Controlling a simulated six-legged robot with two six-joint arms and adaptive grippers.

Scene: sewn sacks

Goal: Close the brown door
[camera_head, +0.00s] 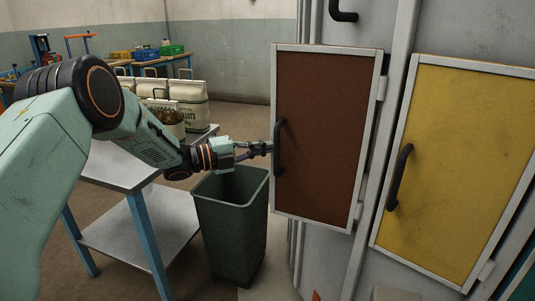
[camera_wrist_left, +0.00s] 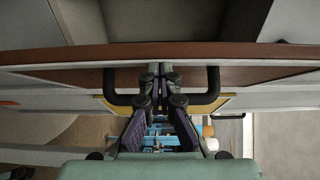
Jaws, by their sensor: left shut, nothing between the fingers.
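The brown door (camera_head: 322,130) has a light metal frame, a black handle (camera_head: 279,147) at its left and hinges on its right edge. It stands ajar from the grey cabinet. In the left wrist view the door (camera_wrist_left: 75,76) shows nearly edge-on, with a grey recess behind it. My left gripper (camera_head: 268,148) is at the handle in the head view. In the wrist view its closed fingertips (camera_wrist_left: 160,72) lie between the two ends of the handle (camera_wrist_left: 212,90), close to the door face; contact is unclear. It grips nothing. My right gripper is out of view.
A yellow door (camera_head: 460,165) with a black handle is to the right. A dark green bin (camera_head: 234,222) stands below my left gripper. A metal table (camera_head: 115,168) with white sacks (camera_head: 190,105) is at the left. Open floor lies behind the table.

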